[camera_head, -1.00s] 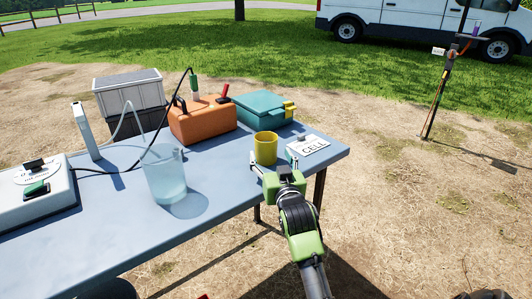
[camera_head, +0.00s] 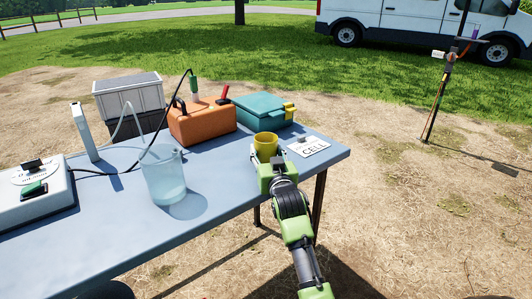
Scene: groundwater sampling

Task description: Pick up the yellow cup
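The yellow cup (camera_head: 266,141) stands upright near the right end of the blue-grey table (camera_head: 221,187). My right gripper (camera_head: 267,158) is at the cup's near side, and its body hides the lower part of the cup. Its fingers reach along the cup's sides but are mostly hidden, so I cannot tell whether they touch it. My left gripper is not in view.
A clear beaker (camera_head: 165,177) stands left of the cup. An orange case (camera_head: 203,121) and a teal box (camera_head: 261,112) are behind. A white card marked CELL (camera_head: 308,147) lies right of the cup. A white device (camera_head: 35,192) sits at the left.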

